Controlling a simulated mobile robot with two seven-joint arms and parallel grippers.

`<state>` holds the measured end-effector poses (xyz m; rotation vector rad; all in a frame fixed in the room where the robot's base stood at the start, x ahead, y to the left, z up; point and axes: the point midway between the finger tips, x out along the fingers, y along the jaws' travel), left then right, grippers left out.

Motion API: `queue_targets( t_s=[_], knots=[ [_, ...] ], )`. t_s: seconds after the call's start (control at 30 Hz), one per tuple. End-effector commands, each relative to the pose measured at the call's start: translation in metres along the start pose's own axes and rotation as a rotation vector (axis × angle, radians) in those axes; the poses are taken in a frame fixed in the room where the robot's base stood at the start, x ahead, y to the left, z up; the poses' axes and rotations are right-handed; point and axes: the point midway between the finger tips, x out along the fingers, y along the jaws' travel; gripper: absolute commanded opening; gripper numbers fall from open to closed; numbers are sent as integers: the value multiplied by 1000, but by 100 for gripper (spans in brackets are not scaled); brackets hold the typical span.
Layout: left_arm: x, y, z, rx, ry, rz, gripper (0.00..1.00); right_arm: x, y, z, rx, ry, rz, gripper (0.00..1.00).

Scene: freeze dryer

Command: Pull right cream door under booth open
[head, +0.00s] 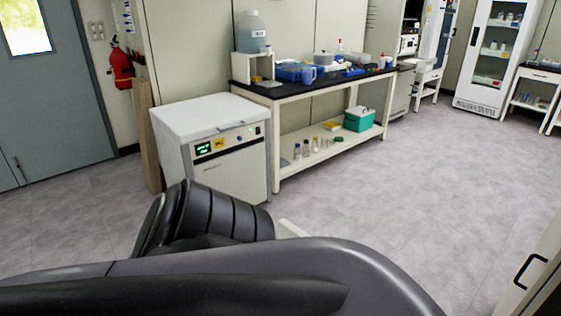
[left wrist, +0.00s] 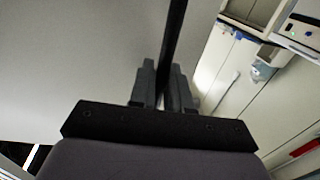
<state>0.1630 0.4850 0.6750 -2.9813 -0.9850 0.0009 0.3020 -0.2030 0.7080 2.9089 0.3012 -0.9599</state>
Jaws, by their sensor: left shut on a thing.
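In the left wrist view, my left gripper (left wrist: 163,85) is shut on a black bar handle (left wrist: 175,35) that runs up between its two fingers. A plain pale cream panel (left wrist: 75,65), seemingly the door, fills the left of that view behind the bar. In the head view my dark arm crosses the bottom and the left gripper is hidden. A cream panel with a black handle (head: 530,270) shows at the lower right edge; I cannot tell whether it is the same door. A small cream piece (head: 290,229) shows just past my arm. My right gripper is not in view.
A white chest unit (head: 215,150) and a black-topped bench (head: 315,82) with a lower shelf stand along the back wall. A glass-door cabinet (head: 495,55) is at the far right. The grey floor (head: 400,185) between is clear.

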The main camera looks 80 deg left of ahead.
Motion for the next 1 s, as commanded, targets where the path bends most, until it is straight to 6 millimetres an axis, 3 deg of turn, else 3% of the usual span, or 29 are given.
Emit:
queue_targets(
  t_s=[0.33, 0.37, 0.4, 1.0],
  knots=[
    [0, 0, 1, 1, -2, 0, 0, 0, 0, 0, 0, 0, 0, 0],
    [0, 0, 1, 1, -1, 0, 27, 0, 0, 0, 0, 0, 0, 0],
    [0, 0, 1, 1, -1, 0, 32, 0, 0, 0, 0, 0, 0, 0],
    [2, 3, 0, 0, 0, 2, 32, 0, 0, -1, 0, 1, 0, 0]
  ],
)
